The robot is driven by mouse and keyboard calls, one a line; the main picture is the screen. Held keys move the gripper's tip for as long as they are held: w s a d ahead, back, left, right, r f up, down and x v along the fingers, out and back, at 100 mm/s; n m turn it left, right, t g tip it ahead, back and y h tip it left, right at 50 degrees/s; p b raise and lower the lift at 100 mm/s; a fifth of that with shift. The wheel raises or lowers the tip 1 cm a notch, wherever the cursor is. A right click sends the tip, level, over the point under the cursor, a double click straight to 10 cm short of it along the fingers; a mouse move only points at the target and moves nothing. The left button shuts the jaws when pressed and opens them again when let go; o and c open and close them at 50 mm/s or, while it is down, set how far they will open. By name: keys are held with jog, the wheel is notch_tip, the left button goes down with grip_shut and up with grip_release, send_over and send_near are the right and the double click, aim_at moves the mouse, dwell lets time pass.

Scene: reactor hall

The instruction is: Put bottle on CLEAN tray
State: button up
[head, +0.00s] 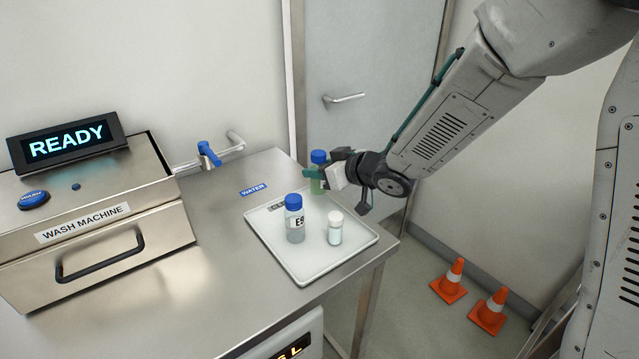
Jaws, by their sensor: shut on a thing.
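My gripper (326,175) is shut on a bottle with a blue cap and a greenish body (318,186). The bottle is upright at the far right part of the white tray (303,270). I cannot tell whether its base touches the tray; a finger covers part of its body. The tray's label at its back edge is partly hidden and not fully readable. A second blue-capped bottle marked "E5" (295,222) and a small white-capped bottle (335,229) stand upright on the tray.
The tray lies on a steel table (200,290) near its right edge. The wash machine (90,225), its display (66,142) reading "READY", stands left. A water tap (208,153) is behind. Two orange cones (452,281) stand on the floor to the right.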

jog(key=shift+f, duration=1.75)
jog(key=shift+f, duration=0.1)
jog(key=o, duration=1)
jog(key=shift+s+d+r, duration=0.1)
jog(key=shift+d+r, duration=0.05)
jog(key=shift+r, duration=0.05)
jog(key=v, duration=1.1)
jog(key=shift+s+d+r, duration=0.2)
jog(key=shift+d, duration=0.05)
